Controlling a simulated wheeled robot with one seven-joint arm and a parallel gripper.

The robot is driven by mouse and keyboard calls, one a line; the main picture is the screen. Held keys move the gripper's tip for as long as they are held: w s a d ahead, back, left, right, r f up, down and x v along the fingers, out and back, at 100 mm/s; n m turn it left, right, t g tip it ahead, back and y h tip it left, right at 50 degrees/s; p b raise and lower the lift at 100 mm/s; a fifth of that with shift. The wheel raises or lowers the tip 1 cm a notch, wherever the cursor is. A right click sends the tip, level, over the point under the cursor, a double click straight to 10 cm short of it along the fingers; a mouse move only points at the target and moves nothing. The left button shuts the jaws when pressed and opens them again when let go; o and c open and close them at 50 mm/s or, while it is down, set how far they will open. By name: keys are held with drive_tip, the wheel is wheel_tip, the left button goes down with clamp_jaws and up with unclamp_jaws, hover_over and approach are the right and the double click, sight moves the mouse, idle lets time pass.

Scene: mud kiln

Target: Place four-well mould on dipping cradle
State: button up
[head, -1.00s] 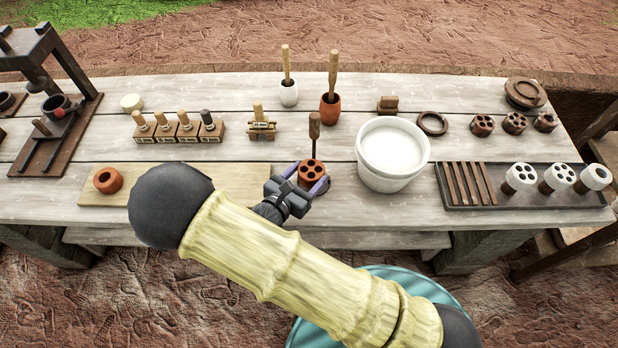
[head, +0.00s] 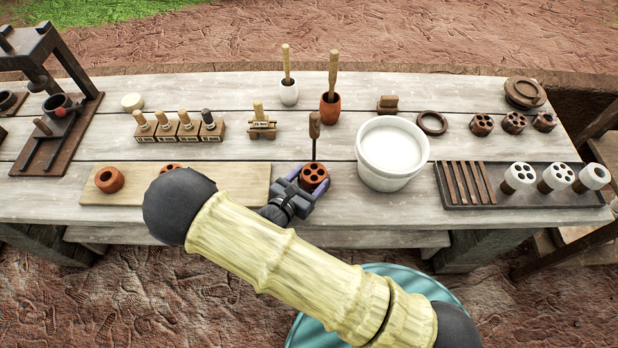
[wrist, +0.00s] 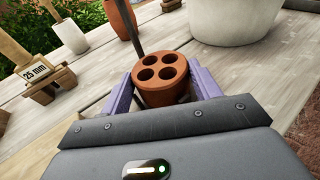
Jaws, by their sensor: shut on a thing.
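The terracotta four-well mould (head: 314,174) is upright near the bench's front, left of the white bucket. In the wrist view the mould (wrist: 161,76) shows its wells facing up, between two purple fingers. My gripper (head: 312,181) is shut on its sides. The dipping cradle (head: 314,126) shows as a thin dark rod with a wooden handle, standing right behind the mould. The rod (wrist: 133,33) also shows in the wrist view. The cradle's base is hidden, and I cannot tell whether the mould rests on it.
A white bucket (head: 392,153) of pale liquid stands close right. A pale board (head: 225,182) with terracotta pieces lies left. Stamped wooden blocks (head: 183,130) and two pots with handles stand behind. A dark tray (head: 510,202) with white-topped moulds is at right.

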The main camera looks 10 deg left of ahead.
drive_tip(key=o, duration=1.1)
drive_tip(key=shift+f, duration=0.1)
drive_tip(key=b+v, duration=0.1)
drive_tip(key=v, duration=1.1)
drive_tip(key=shift+b, duration=0.3)
